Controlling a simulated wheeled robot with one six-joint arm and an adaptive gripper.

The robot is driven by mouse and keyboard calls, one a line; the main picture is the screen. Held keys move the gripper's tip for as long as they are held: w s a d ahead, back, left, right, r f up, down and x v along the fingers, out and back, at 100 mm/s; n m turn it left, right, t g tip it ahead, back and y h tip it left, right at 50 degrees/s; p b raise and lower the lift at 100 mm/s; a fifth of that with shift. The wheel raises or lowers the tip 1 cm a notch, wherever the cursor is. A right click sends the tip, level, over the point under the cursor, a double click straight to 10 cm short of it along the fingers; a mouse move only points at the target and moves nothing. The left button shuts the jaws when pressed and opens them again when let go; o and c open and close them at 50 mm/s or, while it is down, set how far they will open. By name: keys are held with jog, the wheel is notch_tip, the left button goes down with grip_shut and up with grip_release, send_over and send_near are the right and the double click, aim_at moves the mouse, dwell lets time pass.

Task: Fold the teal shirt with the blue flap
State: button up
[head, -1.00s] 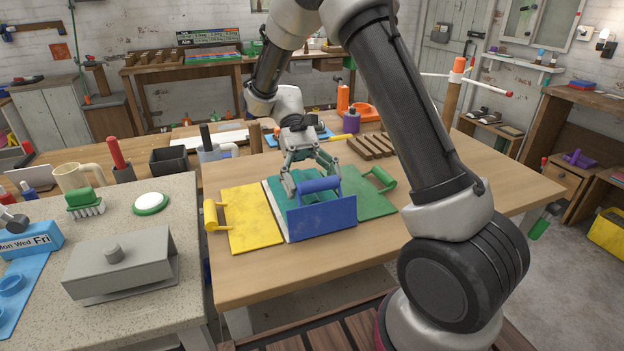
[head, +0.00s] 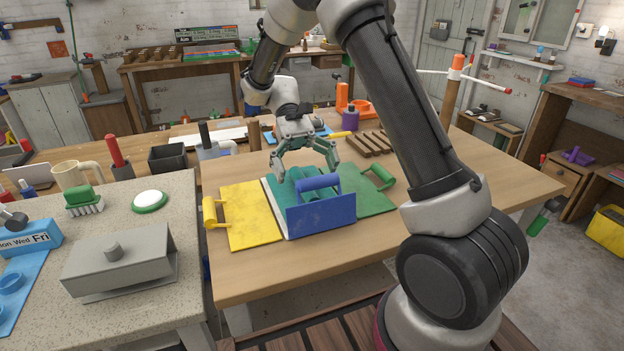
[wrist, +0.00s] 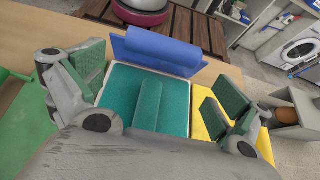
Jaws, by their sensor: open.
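The folding board lies on the wooden table, with a yellow flap (head: 250,215) at left and a green flap (head: 362,195) at right, both flat. The blue flap (head: 320,214) stands tilted up at the front edge, its handle (head: 317,182) on top. The teal shirt (head: 278,189) lies on the white middle panel, partly hidden behind the blue flap; in the wrist view the teal shirt (wrist: 150,100) shows a raised fold along its middle. My gripper (head: 304,174) is open and empty above the board, behind the blue handle and apart from it.
At left, a speckled counter (head: 185,215) holds a grey lidded box (head: 118,262), a green brush (head: 84,201) and a white-green disc (head: 150,202). Behind the board are a black bin (head: 168,159) and a wooden rack (head: 372,144). The table right of the board is clear.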

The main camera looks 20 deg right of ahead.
jog(key=shift+v, duration=2.4)
